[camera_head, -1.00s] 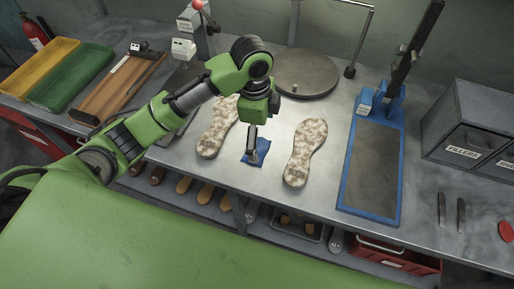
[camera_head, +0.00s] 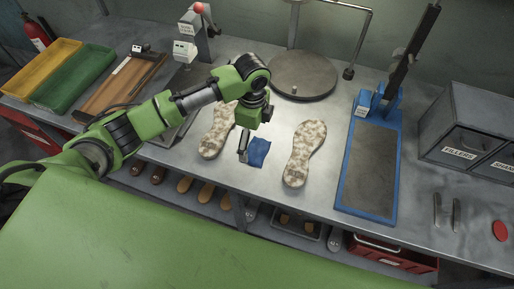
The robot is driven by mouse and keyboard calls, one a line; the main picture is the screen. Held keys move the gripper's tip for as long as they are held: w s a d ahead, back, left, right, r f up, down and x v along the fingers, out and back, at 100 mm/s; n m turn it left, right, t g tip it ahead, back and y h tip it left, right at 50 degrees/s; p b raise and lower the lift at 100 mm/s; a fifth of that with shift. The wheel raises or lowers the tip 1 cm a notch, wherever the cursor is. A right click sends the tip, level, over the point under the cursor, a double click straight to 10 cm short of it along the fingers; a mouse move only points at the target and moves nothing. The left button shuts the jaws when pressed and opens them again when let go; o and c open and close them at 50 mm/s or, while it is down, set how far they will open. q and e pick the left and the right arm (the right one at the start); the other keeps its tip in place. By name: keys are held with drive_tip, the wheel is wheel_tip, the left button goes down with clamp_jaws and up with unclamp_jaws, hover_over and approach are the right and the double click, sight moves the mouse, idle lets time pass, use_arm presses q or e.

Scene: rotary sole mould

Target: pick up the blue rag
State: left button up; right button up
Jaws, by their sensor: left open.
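The blue rag (camera_head: 259,152) lies on the metal bench between the two speckled sole shapes. My left gripper (camera_head: 243,158) points down just to the left of the rag, close to its left edge. It is open and holds nothing that I can see. Whether its fingertips touch the rag or the bench cannot be told. My right gripper is not in view.
A speckled sole (camera_head: 219,130) lies left of the rag and another sole (camera_head: 304,152) lies to its right. A round plate (camera_head: 303,75) stands behind. A blue-framed press (camera_head: 368,170) stands at right. The bench's front edge (camera_head: 290,208) is near.

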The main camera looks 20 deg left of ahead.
sight(254, 147)
use_arm(q)
wheel_tip(254, 147, down, 4)
drive_tip(key=shift+r+p, duration=0.2)
drive_tip(key=shift+p, duration=0.45)
drive_tip(key=shift+w+f, duration=0.1)
drive_tip(key=shift+f, duration=0.3)
drive_tip(key=c, duration=1.1)
drive_tip(key=shift+r, duration=0.1)
drive_tip(key=shift+r, duration=0.5)
drive_tip(key=s+r, duration=0.1)
drive_tip(key=r, duration=0.1)
drive_tip(key=s+d+r+b, duration=0.1)
drive_tip(key=r, duration=0.1)
drive_tip(key=s+d+r+b, duration=0.1)
drive_tip(key=s+r, duration=0.1)
drive_tip(key=r, duration=0.1)
drive_tip(key=shift+s+d+r+b, duration=0.3)
drive_tip(key=shift+s+d+r, duration=0.45)
drive_tip(key=shift+s, duration=0.7)
drive_tip(key=shift+s+d+r+b, duration=0.3)
drive_tip(key=shift+s+d+r, duration=0.45)
drive_tip(key=shift+s, duration=0.75)
drive_tip(key=shift+s+d+r+b, duration=0.3)
drive_tip(key=shift+s+d+r, duration=0.2)
drive_tip(key=shift+s+r, duration=0.75)
